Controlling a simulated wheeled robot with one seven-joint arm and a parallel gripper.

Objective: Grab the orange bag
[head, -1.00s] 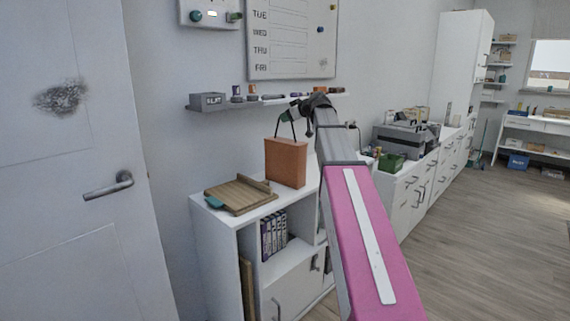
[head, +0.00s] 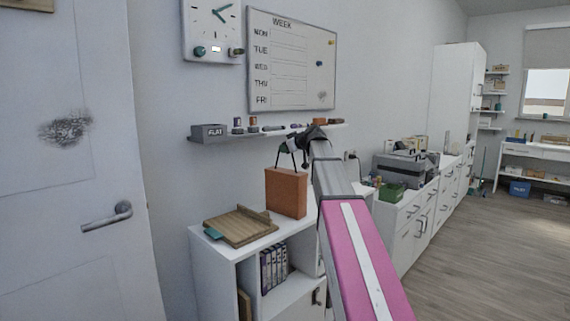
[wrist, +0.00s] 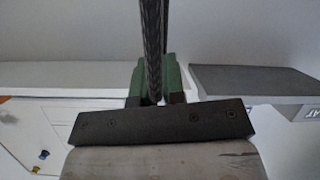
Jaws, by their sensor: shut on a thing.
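The orange bag (head: 286,192) is upright at the right part of the white shelf desk's top (head: 262,246) in the head view, with its dark handle rising from it. Whether its base touches the top, I cannot tell. My gripper (head: 288,147) is above the bag at the top of the handle. In the wrist view my gripper (wrist: 157,98) has its green fingers shut on the dark handle strap (wrist: 153,45), which runs up between them. The bag's body does not show in the wrist view.
A wooden board (head: 240,227) lies left of the bag. A wall shelf (head: 205,139) with small items runs behind my gripper. A whiteboard (head: 290,62) hangs above. The door (head: 60,180) is at left. Open floor (head: 450,240) is at right.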

